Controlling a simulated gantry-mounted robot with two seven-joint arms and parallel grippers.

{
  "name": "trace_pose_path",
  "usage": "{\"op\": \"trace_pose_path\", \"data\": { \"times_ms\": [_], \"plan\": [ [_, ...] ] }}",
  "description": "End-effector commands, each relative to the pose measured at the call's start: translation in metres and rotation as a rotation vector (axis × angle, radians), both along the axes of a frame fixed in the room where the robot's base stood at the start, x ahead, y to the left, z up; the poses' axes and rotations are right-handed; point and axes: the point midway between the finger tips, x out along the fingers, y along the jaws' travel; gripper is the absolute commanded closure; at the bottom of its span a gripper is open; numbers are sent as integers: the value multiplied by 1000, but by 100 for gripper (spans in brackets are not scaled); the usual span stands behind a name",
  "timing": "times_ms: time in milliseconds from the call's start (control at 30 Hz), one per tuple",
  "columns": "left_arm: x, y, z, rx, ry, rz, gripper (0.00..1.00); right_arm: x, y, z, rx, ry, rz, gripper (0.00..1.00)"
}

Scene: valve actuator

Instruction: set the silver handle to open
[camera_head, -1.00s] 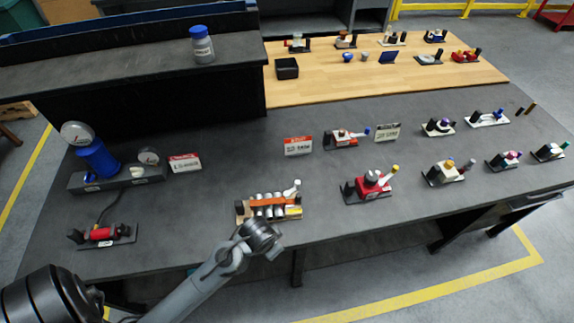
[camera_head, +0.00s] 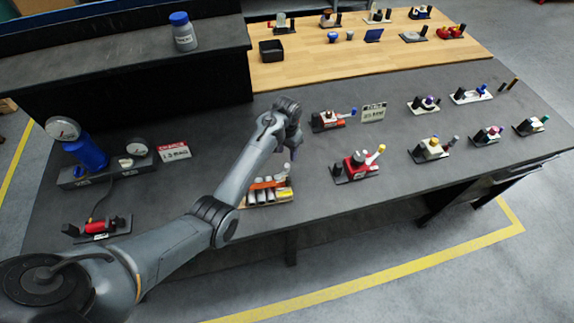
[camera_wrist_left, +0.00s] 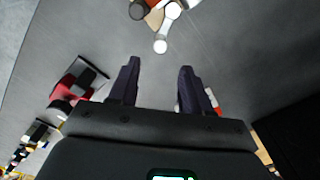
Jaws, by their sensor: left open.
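The pale silver-white handle (camera_wrist_left: 166,28) with a round knob at its end shows at the top of the left wrist view, ahead of my fingers. It appears to belong to the valve unit with an orange bar (camera_head: 268,184) near the front edge of the dark bench. My right gripper is not in view.
A red valve (camera_head: 356,167) stands to the right of the orange-bar unit, with several other small valves further right. A blue gauge unit (camera_head: 88,153) stands at the left. A sign (camera_head: 373,112) stands behind. Bare bench lies in front of the red valve.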

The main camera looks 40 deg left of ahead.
Motion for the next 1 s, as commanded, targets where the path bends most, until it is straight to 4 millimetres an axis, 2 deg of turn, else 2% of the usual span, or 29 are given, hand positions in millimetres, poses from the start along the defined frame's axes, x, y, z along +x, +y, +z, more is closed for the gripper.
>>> {"op": "trace_pose_path", "data": {
  "times_ms": [300, 500, 700, 1000],
  "plan": [
    [-1, 0, -53, 1, 4, -1, 52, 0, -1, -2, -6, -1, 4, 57],
    [-1, 0, -79, 1, 2, 1, 52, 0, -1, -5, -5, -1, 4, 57],
    [-1, 0, -91, 2, 1, 1, 52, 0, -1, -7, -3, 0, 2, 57],
    [-1, 0, -92, 2, 0, 1, 52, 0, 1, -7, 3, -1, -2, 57]
  ]
}}
